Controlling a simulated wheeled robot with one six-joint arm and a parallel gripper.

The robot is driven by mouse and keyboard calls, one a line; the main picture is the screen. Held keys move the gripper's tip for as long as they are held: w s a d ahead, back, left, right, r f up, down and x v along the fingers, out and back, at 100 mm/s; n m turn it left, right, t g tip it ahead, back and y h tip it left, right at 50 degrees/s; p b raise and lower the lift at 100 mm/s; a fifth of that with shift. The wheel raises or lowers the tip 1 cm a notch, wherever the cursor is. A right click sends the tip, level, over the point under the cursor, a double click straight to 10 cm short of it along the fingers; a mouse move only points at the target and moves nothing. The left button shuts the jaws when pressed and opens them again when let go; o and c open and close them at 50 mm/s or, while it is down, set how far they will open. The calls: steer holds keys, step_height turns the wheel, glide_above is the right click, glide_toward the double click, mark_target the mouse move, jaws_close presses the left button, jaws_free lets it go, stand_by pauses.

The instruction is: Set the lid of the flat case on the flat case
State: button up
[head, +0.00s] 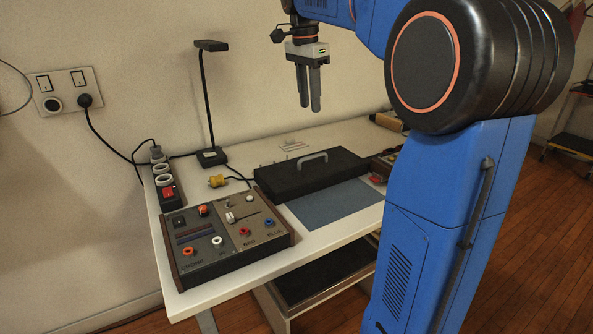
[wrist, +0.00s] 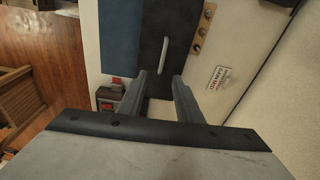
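A flat black case (head: 308,178) lies closed-looking on the white table behind a blue-grey mat. A black top with a pale grey arched handle (head: 312,157) covers it; I see no separate lid elsewhere. I cannot make out a seam between lid and case. In the wrist view the black top (wrist: 152,32) and its handle (wrist: 166,54) lie beyond the fingertips. My gripper (head: 309,108) points down, high above the table and apart from the case. Its fingers stand apart with nothing between them in the wrist view (wrist: 159,76).
A control panel box (head: 232,232) with knobs stands front left of the case. A lamp (head: 212,155) and a power strip (head: 165,183) stand at the back left. The blue-grey mat (head: 330,203) is bare. A red-buttoned box (wrist: 108,98) shows in the wrist view.

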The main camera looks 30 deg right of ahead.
steer(key=w, duration=0.1)
glide_above(313, 155)
steer(key=a, duration=0.1)
steer(key=f, duration=1)
steer(key=shift+w+a+f, duration=0.1)
steer(key=shift+a+f, duration=0.05)
steer(key=shift+a, duration=0.05)
steer(key=shift+d+f, duration=0.2)
steer(key=shift+f, duration=0.9)
steer(key=shift+d+f, duration=0.2)
steer(key=shift+f, duration=0.85)
steer(key=shift+d+f, duration=0.2)
steer(key=shift+f, duration=0.9)
steer(key=shift+f, duration=0.25)
steer(key=shift+c, duration=0.3)
jaws_close()
